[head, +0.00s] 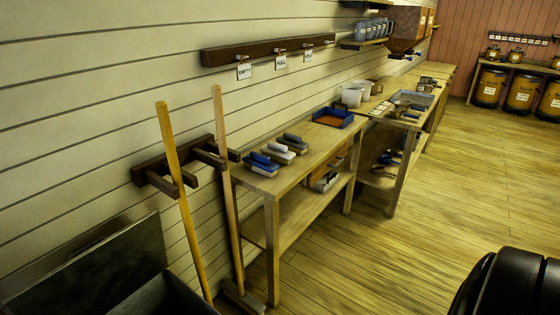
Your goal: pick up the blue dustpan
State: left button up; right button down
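A blue, shallow, open-topped pan (346,122) with an orange-brown inside sits on the near wooden bench, at its far end. It could be the blue dustpan, but its shape is too small to be sure. Small blue items (388,158) also lie on the lower shelf of the bench behind; I cannot tell what they are. Neither of my grippers is in view.
Several brushes (281,153) lie on the near bench (300,178). Two long-handled tools (181,205) lean at the wall rack, left of it. White tubs (352,97) stand farther back.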

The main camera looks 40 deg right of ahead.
aim_at(332, 117)
jog(key=z, duration=1.75)
jog(key=i+l+z, duration=0.25)
jog(key=i, duration=0.25)
jog(key=i+z, duration=0.2)
jog(key=i, duration=1.75)
jog(key=i+l+u, duration=0.1)
jog(key=i+u, duration=0.35)
jog(key=i+l+u, duration=0.25)
jog(key=u, duration=0.25)
jog(key=i+l+u, duration=0.45)
jog(key=k+j, duration=0.05)
jog(key=k, duration=0.05)
